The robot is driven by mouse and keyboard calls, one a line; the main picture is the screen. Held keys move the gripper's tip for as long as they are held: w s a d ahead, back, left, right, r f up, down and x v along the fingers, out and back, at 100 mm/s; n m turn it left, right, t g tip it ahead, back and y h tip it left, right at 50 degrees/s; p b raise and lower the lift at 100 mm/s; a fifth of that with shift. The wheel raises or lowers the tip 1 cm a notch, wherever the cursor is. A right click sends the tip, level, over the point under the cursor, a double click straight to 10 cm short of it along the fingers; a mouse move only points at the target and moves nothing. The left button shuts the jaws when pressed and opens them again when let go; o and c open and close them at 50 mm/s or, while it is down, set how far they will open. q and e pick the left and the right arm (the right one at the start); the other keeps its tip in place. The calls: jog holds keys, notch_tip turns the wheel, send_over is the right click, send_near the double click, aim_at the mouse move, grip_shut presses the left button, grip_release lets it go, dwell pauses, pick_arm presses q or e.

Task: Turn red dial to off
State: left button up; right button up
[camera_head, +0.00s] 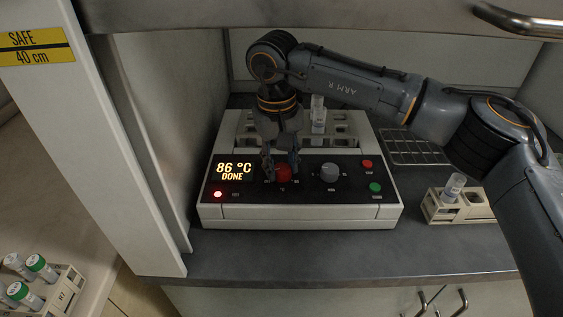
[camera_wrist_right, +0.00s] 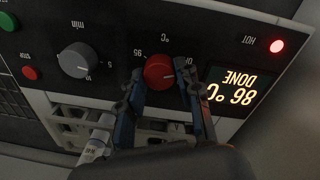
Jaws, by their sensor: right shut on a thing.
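The red dial (camera_head: 284,174) is on the black front panel of a white heating block (camera_head: 300,213). My right gripper (camera_head: 280,170) reaches down to the panel with its fingers on either side of the dial, shut on it. In the right wrist view the red dial (camera_wrist_right: 159,72) sits between the blue-grey fingertips (camera_wrist_right: 160,82), with markings around it. The display (camera_head: 234,171) reads 86 °C DONE, and a red light (camera_head: 218,194) is lit below it. My left gripper is not in view.
A grey dial (camera_head: 330,172), a red button (camera_head: 367,164) and a green button (camera_head: 375,187) are right of the red dial. A capped tube (camera_head: 318,113) stands in the block. A small rack (camera_head: 458,213) with a tube is at right. A cabinet wall (camera_head: 110,130) rises at left.

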aim_at(278, 169)
jog(key=shift+f+n, duration=0.1)
jog(key=shift+n, duration=0.7)
jog(key=o, duration=1.1)
jog(key=shift+o, duration=0.2)
notch_tip(278, 169, up, 12)
jog(key=shift+s+a, duration=0.2)
jog(key=shift+a, duration=0.1)
